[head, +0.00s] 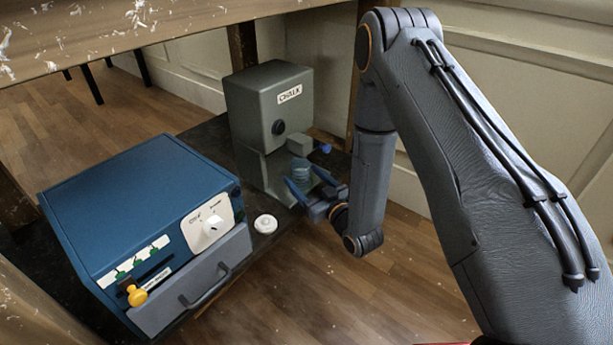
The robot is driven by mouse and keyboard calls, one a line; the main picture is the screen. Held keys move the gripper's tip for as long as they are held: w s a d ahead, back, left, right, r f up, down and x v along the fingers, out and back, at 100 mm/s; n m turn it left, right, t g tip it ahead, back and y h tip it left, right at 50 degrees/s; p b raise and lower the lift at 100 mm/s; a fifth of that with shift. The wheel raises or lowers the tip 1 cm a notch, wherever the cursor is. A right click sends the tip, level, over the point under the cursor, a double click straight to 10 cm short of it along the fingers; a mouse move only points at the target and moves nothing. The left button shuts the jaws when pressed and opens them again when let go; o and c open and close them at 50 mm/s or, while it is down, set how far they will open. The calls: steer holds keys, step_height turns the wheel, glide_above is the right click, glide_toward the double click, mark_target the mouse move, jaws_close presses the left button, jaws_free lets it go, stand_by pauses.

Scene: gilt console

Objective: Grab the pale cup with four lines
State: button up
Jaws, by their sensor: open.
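My gripper (303,178) reaches into the bay from the right front.
A blue box appliance (140,215) with a white dial, yellow knob and drawer handle stands at the left. A round white object (265,224) lies on the dark shelf (262,243) between it and the machine. A worn wooden top (110,35) overhangs the shelf. Wood floor lies in front.

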mark_target(308, 171)
steer(key=shift+w+d, duration=0.1)
steer(key=shift+d, duration=0.2)
steer(key=shift+w+a, duration=0.1)
steer(key=shift+w, duration=0.1)
steer(key=b+x, duration=0.3)
steer(key=x, duration=0.4)
steer(key=shift+w+a+b, duration=0.1)
steer(key=shift+w+b, duration=0.05)
steer(key=shift+b, duration=0.2)
steer(key=c, duration=1.2)
steer(key=shift+o, duration=0.2)
steer(key=shift+s+d+p, duration=0.5)
steer(key=shift+s+d, duration=0.4)
steer(key=shift+d, duration=0.15)
steer(key=shift+s+d+p, duration=0.5)
steer(key=shift+s+d, duration=0.35)
steer(key=shift+d, duration=0.2)
